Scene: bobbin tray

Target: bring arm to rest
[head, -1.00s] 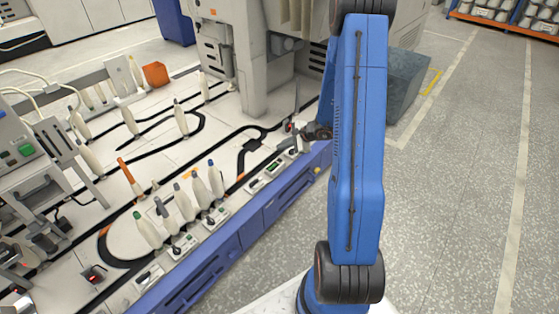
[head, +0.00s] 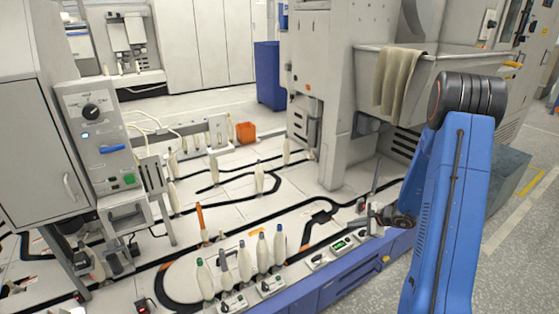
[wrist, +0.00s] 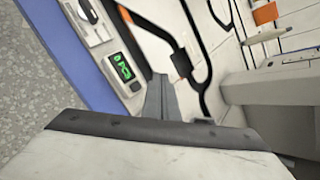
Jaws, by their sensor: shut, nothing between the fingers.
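My arm (head: 450,215) is blue and stands at the right of the head view, bent down toward the machine's front edge. My gripper (head: 372,219) is at its far end, small and partly hidden by the arm, over the table near a green display. In the wrist view my gripper (wrist: 163,92) shows as a narrow grey shape with its fingers together and nothing held. It points toward the white table top (wrist: 150,45), beside a display panel (wrist: 120,68).
Several pale bobbins with coloured tips (head: 244,264) stand left of my gripper. A grey machine column (head: 340,130) rises behind it, with a cloth (head: 397,85) over a tray. The blue front edge (head: 340,284) borders the open floor (head: 525,265) at right.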

